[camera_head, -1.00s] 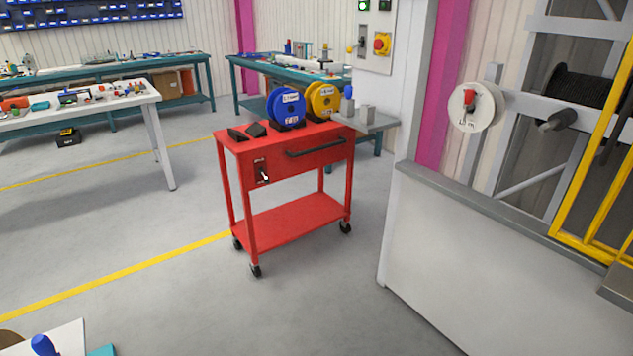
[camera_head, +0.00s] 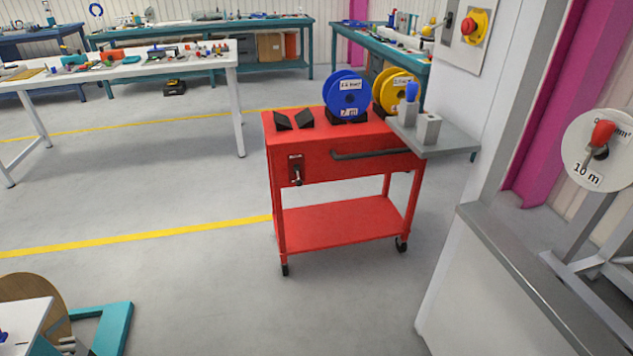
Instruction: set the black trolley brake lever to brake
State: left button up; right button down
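The red trolley (camera_head: 345,224) stands on castors on the grey floor, right of the middle of the view. Its brake lever (camera_head: 297,175) is on a small dark plate at the left of the front panel, and its knob end points down. The label above the lever is too small to read. A blue reel (camera_head: 347,92) and a yellow reel (camera_head: 390,90) stand on the trolley top, with black wedge blocks (camera_head: 294,121) left of them. Neither of my grippers is in view.
A grey shelf (camera_head: 450,140) juts out over the trolley's right end. A white wall with a grey ledge (camera_head: 520,270) stands at right. A white table (camera_head: 150,75) is at back left. A teal frame (camera_head: 112,330) is at front left. The floor left of the trolley is clear.

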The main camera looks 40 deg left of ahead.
aim_at(299, 183)
jog(key=u, duration=0.25)
jog(key=i, duration=0.8)
jog(key=u, duration=1.4)
jog(key=i, duration=0.7)
jog(key=u, duration=0.75)
